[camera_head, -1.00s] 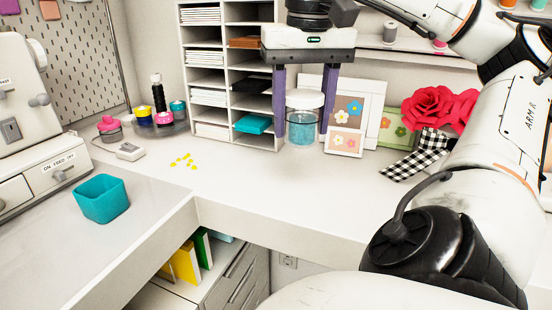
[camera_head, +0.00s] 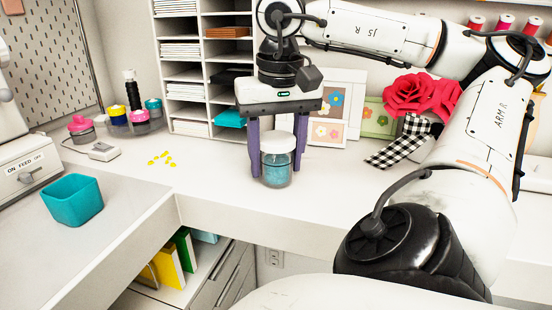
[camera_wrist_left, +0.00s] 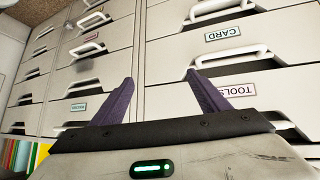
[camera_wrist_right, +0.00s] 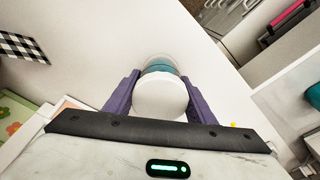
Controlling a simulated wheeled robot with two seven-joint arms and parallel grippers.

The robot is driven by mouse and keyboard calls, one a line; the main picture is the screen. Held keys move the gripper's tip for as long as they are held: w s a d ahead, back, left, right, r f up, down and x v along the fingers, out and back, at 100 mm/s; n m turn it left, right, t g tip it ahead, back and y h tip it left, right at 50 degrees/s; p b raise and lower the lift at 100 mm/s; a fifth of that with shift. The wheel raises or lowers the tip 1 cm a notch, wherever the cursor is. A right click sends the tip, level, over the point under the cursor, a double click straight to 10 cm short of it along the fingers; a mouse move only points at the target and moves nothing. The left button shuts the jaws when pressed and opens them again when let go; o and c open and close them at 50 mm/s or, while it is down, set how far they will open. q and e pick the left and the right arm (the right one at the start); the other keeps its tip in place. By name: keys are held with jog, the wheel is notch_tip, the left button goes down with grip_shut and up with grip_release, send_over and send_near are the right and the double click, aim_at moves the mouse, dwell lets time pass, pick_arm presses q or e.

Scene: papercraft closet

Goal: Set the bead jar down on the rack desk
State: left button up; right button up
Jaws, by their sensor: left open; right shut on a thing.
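The bead jar (camera_head: 278,168) is clear with blue beads and a white lid. My right gripper (camera_head: 276,172) points down and is shut on it, one purple finger on each side. The jar is upright over the front part of the white rack desk (camera_head: 230,185); I cannot tell if its base touches. The right wrist view shows the white lid (camera_wrist_right: 160,97) between the fingers of my right gripper (camera_wrist_right: 161,78). My left gripper (camera_wrist_left: 160,77) is open and empty, facing labelled drawers, and is out of the head view.
A cubby rack (camera_head: 187,85) stands behind, with picture frames (camera_head: 326,132), a red paper flower (camera_head: 420,95) and checkered ribbon (camera_head: 388,155) to the right. Yellow bits (camera_head: 161,158) lie left of the jar. A teal bin (camera_head: 73,200) stands on the left desk.

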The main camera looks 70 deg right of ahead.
jog(key=shift+f, duration=0.15)
jog(key=o, duration=1.1)
jog(key=shift+r, duration=0.25)
jog(key=r+p, duration=0.1)
jog(key=r, duration=0.2)
jog(key=r+p, duration=0.1)
jog(key=r, duration=0.3)
jog(key=a+r+p, duration=0.1)
jog(key=r, duration=0.3)
jog(key=shift+s+r, duration=0.1)
jog(key=shift+s, duration=0.3)
jog(key=shift+a+r, duration=0.1)
jog(key=shift+r, duration=0.2)
